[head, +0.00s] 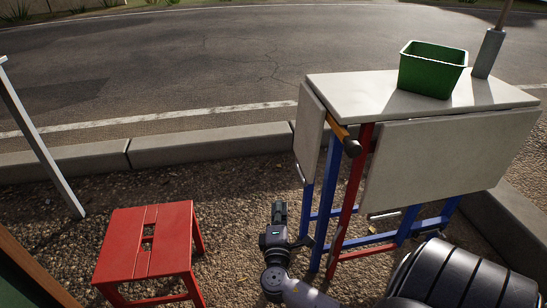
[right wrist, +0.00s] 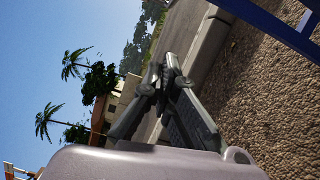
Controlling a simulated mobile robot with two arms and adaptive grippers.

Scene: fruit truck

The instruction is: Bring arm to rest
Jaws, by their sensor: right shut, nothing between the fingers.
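My right gripper (head: 279,212) is at the bottom middle in the head view, low over the gravel, between the red stool and the folding table. In the right wrist view its fingers (right wrist: 165,62) meet at the tips with nothing between them. That view is turned on its side and shows kerb, road, palms and sky past the fingers. My right arm comes in from the bottom right. My left gripper is not in the head view.
A red stool (head: 145,245) stands on the left. A white folding table (head: 350,92) with blue and red legs stands close at the right, bearing a green crate (head: 433,70). A concrete kerb (head: 210,143) and road (head: 200,60) lie behind. Open gravel (head: 235,185) lies between stool and table.

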